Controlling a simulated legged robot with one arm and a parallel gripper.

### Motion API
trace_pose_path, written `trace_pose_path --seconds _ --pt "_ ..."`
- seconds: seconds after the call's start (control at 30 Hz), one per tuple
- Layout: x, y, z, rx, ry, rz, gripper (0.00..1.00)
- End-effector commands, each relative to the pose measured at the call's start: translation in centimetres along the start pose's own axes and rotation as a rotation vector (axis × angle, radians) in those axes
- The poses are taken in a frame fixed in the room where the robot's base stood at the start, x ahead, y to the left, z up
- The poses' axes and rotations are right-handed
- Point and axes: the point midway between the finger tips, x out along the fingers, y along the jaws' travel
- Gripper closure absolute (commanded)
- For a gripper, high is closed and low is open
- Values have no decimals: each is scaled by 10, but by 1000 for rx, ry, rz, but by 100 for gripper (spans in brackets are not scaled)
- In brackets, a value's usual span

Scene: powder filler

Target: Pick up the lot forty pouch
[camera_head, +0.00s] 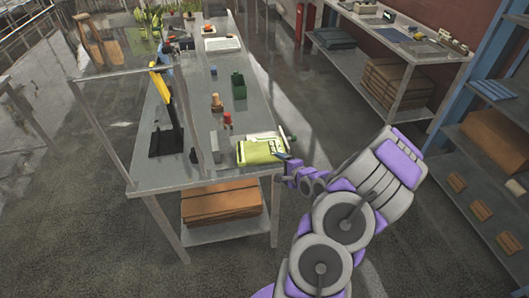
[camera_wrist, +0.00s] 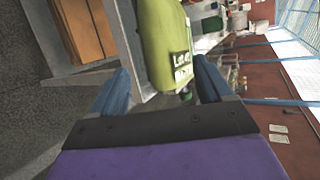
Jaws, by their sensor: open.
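A yellow-green pouch (camera_head: 259,151) with dark lettering on its label lies near the right front edge of the grey metal table (camera_head: 150,177). The lettering is too small to read surely in the head view. The pouch also shows large in the wrist view (camera_wrist: 163,45), ahead of and between the fingers. My gripper (camera_head: 286,158) is at the right edge of the table, beside the pouch. In the wrist view my gripper (camera_wrist: 162,88) is open, with one blue finger on each side and nothing held. I cannot tell whether a finger touches the pouch.
A yellow and black upright tool (camera_head: 163,95) stands on the table's left side. A green container (camera_head: 238,86), a brown bottle-like object (camera_head: 216,102) and a red-topped object (camera_head: 227,119) stand behind the pouch. Cardboard (camera_head: 222,200) lies on the lower shelf. Shelving stands at right.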

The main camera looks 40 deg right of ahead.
Motion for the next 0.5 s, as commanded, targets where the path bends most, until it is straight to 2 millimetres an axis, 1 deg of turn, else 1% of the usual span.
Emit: trace_pose_path --seconds 0.03,0.3,0.4,0.5 --pt "9 1 3 -4 -3 1 21" --pt "50 0 8 -11 0 1 21" --pt "61 1 4 -6 -1 2 21" --pt "67 0 -1 -3 1 0 21"
